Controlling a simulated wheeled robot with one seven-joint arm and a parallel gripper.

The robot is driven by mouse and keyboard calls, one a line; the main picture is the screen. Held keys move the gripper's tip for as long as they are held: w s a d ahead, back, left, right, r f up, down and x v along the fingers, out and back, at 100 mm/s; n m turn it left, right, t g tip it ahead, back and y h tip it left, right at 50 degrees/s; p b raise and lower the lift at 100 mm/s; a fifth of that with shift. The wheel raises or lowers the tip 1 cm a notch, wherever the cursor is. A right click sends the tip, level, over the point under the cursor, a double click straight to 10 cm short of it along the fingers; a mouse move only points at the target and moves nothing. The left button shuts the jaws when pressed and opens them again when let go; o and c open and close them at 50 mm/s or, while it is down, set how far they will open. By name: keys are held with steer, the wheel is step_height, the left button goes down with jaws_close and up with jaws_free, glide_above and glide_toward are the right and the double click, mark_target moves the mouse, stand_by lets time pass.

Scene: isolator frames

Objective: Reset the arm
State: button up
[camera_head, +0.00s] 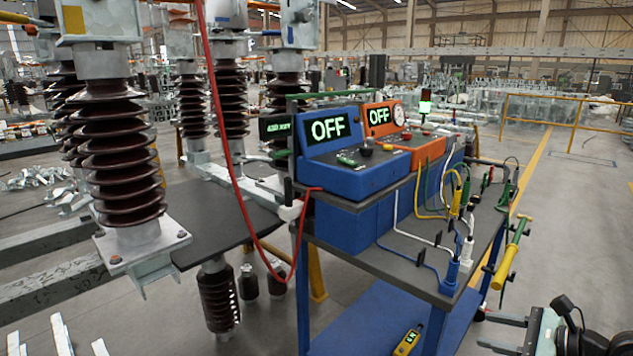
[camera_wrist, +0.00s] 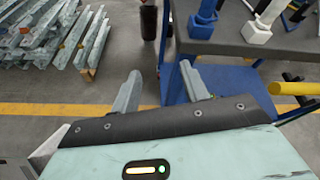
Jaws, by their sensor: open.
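My gripper (camera_head: 505,335) shows at the lower right of the head view, low beside the blue cart. Its two grey fingers point left, are apart and hold nothing. In the wrist view my gripper (camera_wrist: 162,92) is open, with floor and the cart's blue lower shelf (camera_wrist: 225,82) beyond the fingers. The test cart (camera_head: 400,270) has a dark top and blue legs. My gripper is in front of and below its top, and I see no contact.
Blue and orange testers (camera_head: 350,150) reading OFF stand on the cart with cables and plugs. A yellow-handled tool (camera_head: 512,252) sticks out at the cart's right side. Brown insulators (camera_head: 115,150) stand at left, and a red cable hangs there. Floor at right is clear.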

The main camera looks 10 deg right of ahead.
steer(key=s+a+r+n+g+h+p, duration=0.1)
steer(key=a+r+n+g+h+p, duration=0.15)
steer(key=a+n+g, duration=0.5)
steer(key=a+r+n+g+h+p, duration=0.1)
steer(key=a+r+n+g+h, duration=0.2)
steer(key=n, duration=0.7)
steer(key=s+a+r+n+h+p, duration=0.1)
steer(key=s+a+r+n+p, duration=0.1)
steer(key=s+a+r+n, duration=1.2)
steer(key=s+a+n, duration=0.1)
steer(key=a, duration=0.2)
steer(key=shift+s+a+r+n+g+h, duration=0.3)
steer(key=shift+r+n+g+h, duration=0.05)
steer(key=shift+r, duration=0.05)
